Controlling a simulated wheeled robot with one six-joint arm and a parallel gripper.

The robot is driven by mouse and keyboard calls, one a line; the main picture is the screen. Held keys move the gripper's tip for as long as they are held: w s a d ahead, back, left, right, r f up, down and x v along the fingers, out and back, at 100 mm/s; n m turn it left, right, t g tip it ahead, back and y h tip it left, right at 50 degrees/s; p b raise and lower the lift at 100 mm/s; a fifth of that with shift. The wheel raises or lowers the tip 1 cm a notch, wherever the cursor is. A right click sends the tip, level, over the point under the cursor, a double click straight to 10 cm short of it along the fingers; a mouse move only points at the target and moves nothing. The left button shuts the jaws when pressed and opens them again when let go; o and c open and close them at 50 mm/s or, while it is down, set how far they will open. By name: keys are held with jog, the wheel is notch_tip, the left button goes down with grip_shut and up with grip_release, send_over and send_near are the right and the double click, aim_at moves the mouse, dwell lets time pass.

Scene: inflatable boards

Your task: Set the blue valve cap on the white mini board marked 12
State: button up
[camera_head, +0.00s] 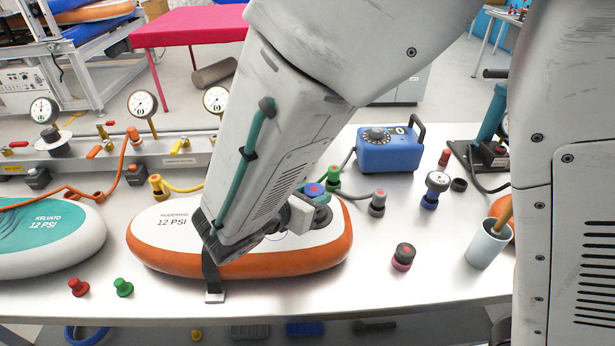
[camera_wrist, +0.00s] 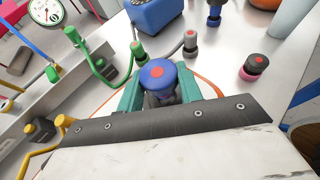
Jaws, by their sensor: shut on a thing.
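The white mini board (camera_head: 160,225) has an orange side and reads 12 PSI; it lies on the table under my arm, which hides its middle. The blue valve cap (camera_wrist: 158,74) has a red dot on top and sits between the teal fingers of my gripper (camera_wrist: 160,88), which is shut on it. In the head view the cap (camera_head: 315,189) and my gripper (camera_head: 312,198) are over the right part of the board. I cannot tell whether the cap touches the board.
A teal-topped board (camera_head: 50,235), also marked 12 PSI, lies at left. A blue pump box (camera_head: 390,150), a green cap (camera_head: 333,178), a grey cap (camera_head: 377,203), a black-and-pink cap (camera_head: 403,257) and a white cup (camera_head: 488,245) stand around. Red (camera_head: 78,287) and green caps are in front.

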jog(key=shift+f, duration=1.35)
jog(key=o, duration=1)
jog(key=shift+o, duration=0.2)
jog(key=v, duration=0.7)
jog(key=shift+s+a+r, duration=0.1)
jog(key=shift+s+a, duration=0.15)
jog(key=shift+s, duration=0.05)
